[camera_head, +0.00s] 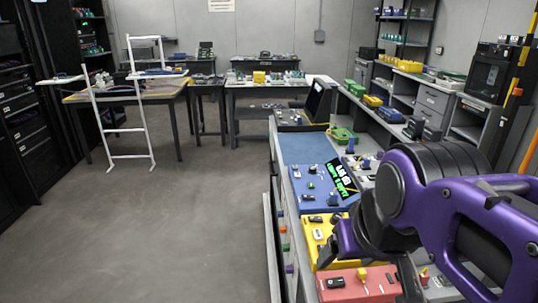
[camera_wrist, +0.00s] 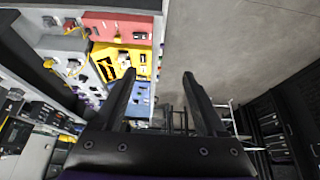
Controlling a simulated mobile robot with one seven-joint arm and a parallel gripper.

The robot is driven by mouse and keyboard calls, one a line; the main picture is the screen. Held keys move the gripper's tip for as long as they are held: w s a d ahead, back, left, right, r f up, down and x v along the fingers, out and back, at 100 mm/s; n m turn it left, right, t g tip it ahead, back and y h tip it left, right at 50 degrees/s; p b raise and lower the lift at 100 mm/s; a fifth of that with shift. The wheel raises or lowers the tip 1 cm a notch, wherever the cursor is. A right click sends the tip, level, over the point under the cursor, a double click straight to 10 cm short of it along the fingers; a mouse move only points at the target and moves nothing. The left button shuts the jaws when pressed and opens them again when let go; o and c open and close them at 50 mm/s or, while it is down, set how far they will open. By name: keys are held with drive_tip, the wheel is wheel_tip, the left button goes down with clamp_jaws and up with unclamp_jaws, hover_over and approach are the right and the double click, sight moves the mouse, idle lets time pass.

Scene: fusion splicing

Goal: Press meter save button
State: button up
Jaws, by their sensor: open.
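A blue panel (camera_head: 311,188) on the right-hand bench carries a tilted black display (camera_head: 341,180) with bright green text too small to read, probably the meter. Small buttons sit on the panel, but I cannot tell which one is save. In the wrist view the blue panel (camera_wrist: 140,98) shows partly, beyond the yellow panel. My gripper (camera_wrist: 155,66) is open, with nothing between its two dark fingers. It hangs above the bench edge, apart from the panels. In the head view my purple arm hides much of the bench at the lower right.
A yellow panel (camera_head: 318,232) and a red panel (camera_head: 358,285) lie nearer on the same bench, with small switches and parts. A blue mat (camera_head: 302,147) lies beyond. A white rack (camera_head: 120,130) stands by the far-left tables. The grey floor (camera_head: 190,215) is clear.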

clamp_jaws()
idle(1.5)
